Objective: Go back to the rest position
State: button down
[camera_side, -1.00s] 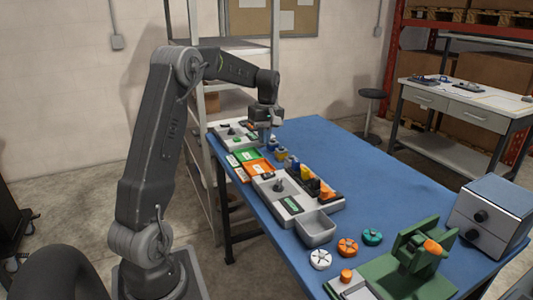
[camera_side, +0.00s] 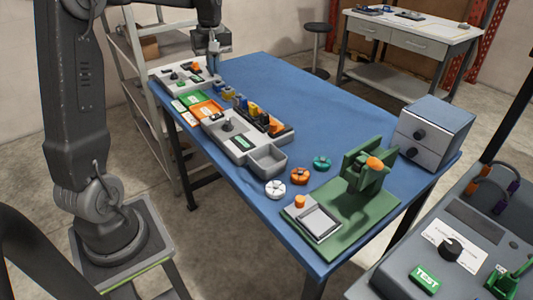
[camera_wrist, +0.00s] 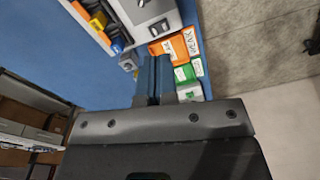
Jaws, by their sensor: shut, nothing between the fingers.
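My gripper (camera_side: 213,62) hangs above the far left end of the blue table in the side view, over the far grey dispenser unit (camera_side: 168,80). In the wrist view its two fingers (camera_wrist: 153,78) are together with nothing between them. Below it in the wrist view lie an orange tray (camera_wrist: 172,45) and a green tray (camera_wrist: 184,74) with white labels. Whether the fingertips touch anything cannot be told.
The blue table (camera_side: 340,110) holds a nearer grey dispenser unit (camera_side: 215,130), a grey bin (camera_side: 268,161), several round knobs, a green fixture (camera_side: 350,212) and a grey drawer box (camera_side: 432,130). A test panel (camera_side: 470,240) stands at the right. The table's middle back is clear.

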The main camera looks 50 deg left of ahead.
jog(key=s+d+r+m+t, duration=0.2)
jog(key=s+d+m, duration=0.15)
jog(key=d, duration=0.45)
jog(key=s+d+r+m+t, duration=0.1)
jog(key=s+d+r+m, duration=0.2)
jog(key=d, duration=0.6)
jog(key=s+d+f+m+t, duration=0.2)
jog(key=s+d+f+m, duration=0.2)
jog(key=s+d+m, duration=0.5)
jog(key=shift+s+d+f+t+h, duration=0.2)
jog(key=shift+s+f+t+h, duration=0.15)
jog(key=shift+s, duration=0.25)
